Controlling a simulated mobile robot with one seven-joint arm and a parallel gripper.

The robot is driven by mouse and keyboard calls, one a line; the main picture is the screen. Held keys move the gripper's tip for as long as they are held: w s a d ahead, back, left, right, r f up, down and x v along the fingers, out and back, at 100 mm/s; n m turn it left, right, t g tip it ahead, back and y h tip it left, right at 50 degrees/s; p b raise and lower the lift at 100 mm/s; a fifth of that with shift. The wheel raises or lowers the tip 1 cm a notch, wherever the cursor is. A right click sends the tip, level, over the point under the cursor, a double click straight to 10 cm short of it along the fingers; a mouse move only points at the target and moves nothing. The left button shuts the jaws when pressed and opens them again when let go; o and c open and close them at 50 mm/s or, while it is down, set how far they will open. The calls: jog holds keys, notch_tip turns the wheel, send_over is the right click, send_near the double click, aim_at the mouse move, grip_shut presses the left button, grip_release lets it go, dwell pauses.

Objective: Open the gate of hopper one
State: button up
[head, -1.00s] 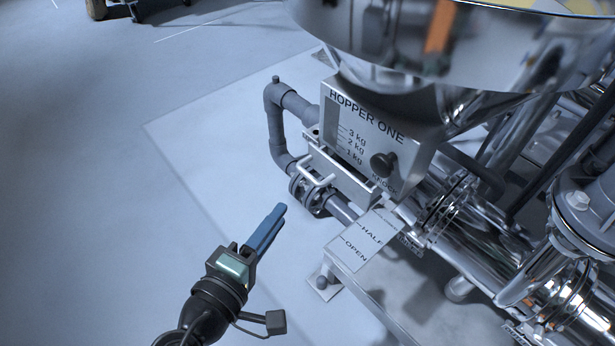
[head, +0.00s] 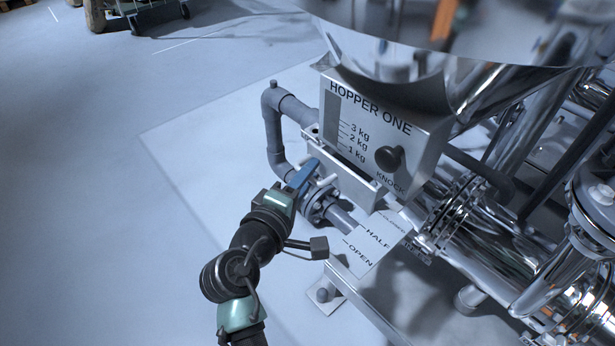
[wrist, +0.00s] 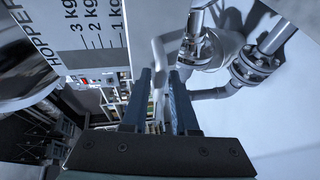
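Hopper one's panel (head: 425,125) carries its name, a kg scale and a black knock knob (head: 389,158). Below it is the metal gate slide (head: 345,180), with a pale bar handle (head: 323,188) on its front. Beside it a plate (head: 368,243) reads HALF and OPEN; its upper mark is hard to read. My gripper (head: 306,172) is at the handle, its blue fingers pointing to the slide. In the wrist view the fingers (wrist: 160,85) are apart, with a pale bar (wrist: 158,62) showing between their tips. I cannot tell whether they touch it.
A grey pipe (head: 272,125) bends down behind the gate, with a flanged joint (head: 318,208) under the handle. Shiny pipework (head: 470,250) and a metal stand (head: 375,295) fill the right. The floor on the left is free.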

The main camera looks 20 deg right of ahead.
jog(key=shift+c, duration=0.2)
grip_shut()
jog(key=shift+a, duration=0.15)
dwell(1.1)
